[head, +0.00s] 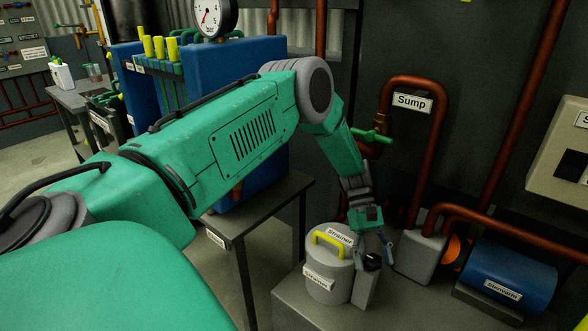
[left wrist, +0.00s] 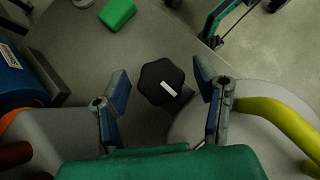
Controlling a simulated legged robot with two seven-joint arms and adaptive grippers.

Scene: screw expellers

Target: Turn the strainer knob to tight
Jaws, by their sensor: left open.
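The strainer knob (left wrist: 162,82) is a black, lobed knob with a short white mark, seen from above in the left wrist view. In the head view the knob (head: 373,261) is partly hidden under my left gripper. My left gripper (head: 374,249) points down over it, open. In the left wrist view the fingers (left wrist: 160,82) stand to the left and right of the knob with gaps on both sides. I cannot tell whether the tips are down at its height. The strainer (head: 329,281) is a grey pot with a yellow handle (head: 333,242). My right gripper is not in view.
A blue cylinder (head: 508,281) and a grey box (head: 419,256) with copper pipes stand to the right. A green block (left wrist: 117,13) lies beyond the knob in the left wrist view. A green-handled valve (head: 372,136) is near the wrist.

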